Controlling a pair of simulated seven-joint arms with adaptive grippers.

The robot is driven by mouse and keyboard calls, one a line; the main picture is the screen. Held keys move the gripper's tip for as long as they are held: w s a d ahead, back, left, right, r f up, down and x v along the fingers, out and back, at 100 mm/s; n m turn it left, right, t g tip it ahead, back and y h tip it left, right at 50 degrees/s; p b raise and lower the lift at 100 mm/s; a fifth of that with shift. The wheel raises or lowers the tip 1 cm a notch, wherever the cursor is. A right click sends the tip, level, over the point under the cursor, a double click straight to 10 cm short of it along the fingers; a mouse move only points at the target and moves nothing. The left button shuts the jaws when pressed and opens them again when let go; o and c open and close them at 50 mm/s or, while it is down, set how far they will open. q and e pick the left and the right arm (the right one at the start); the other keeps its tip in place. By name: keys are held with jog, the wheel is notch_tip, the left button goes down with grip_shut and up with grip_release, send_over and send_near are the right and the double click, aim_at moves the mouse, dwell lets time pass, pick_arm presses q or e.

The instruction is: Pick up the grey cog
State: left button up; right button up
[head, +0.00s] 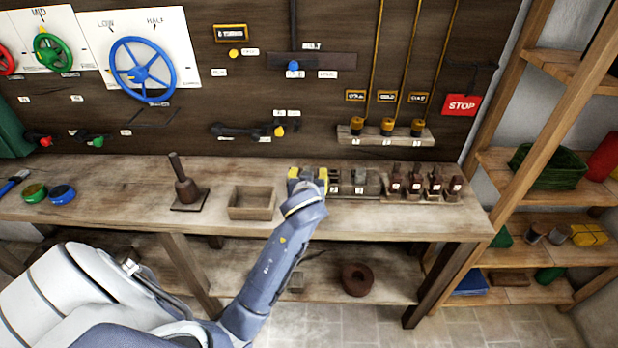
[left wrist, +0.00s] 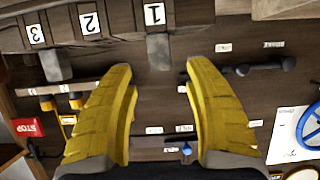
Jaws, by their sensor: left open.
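I cannot make out a clear toothed grey cog in either view. A wooden rack with numbered slots (head: 350,191) stands on the bench; it also shows upside down in the left wrist view (left wrist: 110,28). Grey block-like pieces sit at it, one by label 1 (left wrist: 158,52) and one between labels 2 and 3 (left wrist: 55,63). Whether either is the cog I cannot tell. My left gripper (head: 307,175) is at the rack's left end, hiding part of it. In the left wrist view its yellow fingers (left wrist: 159,72) are apart and empty, with the label 1 block just beyond the gap.
An empty wooden tray (head: 252,213) stands left of the gripper, then a dark post on a base (head: 185,190). Dark red-brown pieces in a holder (head: 425,196) stand right of the rack.

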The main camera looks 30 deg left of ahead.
aim_at(309, 168)
pick_arm(q)
jog(key=shift+x, duration=2.6)
jog(key=shift+o, duration=0.2)
jog(key=shift+r, duration=0.1)
jog(key=c, duration=1.1)
